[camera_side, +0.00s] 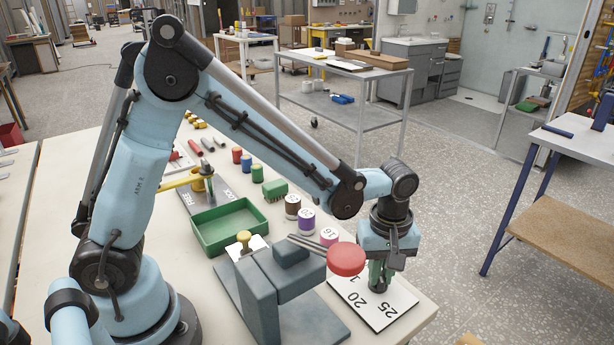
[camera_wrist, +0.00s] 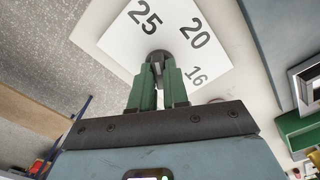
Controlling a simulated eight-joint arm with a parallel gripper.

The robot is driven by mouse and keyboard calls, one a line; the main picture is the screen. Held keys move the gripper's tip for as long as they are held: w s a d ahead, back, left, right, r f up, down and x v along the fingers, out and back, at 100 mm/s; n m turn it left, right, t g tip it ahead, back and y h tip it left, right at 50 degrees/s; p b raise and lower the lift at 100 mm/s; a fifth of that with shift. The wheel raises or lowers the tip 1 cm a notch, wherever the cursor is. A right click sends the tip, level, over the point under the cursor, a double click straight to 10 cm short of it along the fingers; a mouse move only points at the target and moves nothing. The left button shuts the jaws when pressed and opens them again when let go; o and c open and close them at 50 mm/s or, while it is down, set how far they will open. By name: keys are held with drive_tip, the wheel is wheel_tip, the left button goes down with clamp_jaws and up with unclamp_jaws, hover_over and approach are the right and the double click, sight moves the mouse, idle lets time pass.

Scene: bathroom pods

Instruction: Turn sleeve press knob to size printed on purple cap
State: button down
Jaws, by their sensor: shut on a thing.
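My gripper (camera_side: 379,278) points down over a white dial card (camera_side: 366,303) printed 25, 20 and 16. In the wrist view, the green fingers of my gripper (camera_wrist: 158,72) are shut on a small dark knob (camera_wrist: 157,56). The wrist view also shows the card (camera_wrist: 128,43), with 25 at upper left, 20 at upper right and 16 lower right. I cannot tell which number the knob points to. The purple cap (camera_side: 306,214) stands between a brown and a pink one; its number is too small to read surely. The grey sleeve press (camera_side: 280,285) stands left of my gripper.
The press has a red round handle end (camera_side: 346,259) close to my gripper's left. A pink cap (camera_side: 328,236) marked 16 and a brown cap (camera_side: 292,202) stand behind the press. A green tray (camera_side: 228,228) lies farther left. The table's right edge is near the card.

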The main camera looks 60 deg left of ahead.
drive_tip(key=m, duration=0.5)
drive_tip(key=shift+m, duration=0.4)
drive_tip(key=m, duration=0.5)
drive_tip(key=shift+m, duration=0.3)
drive_tip(key=c, duration=1.1)
unclamp_jaws()
wheel_tip(320, 180, up, 12)
drive_tip(key=shift+r, duration=0.1)
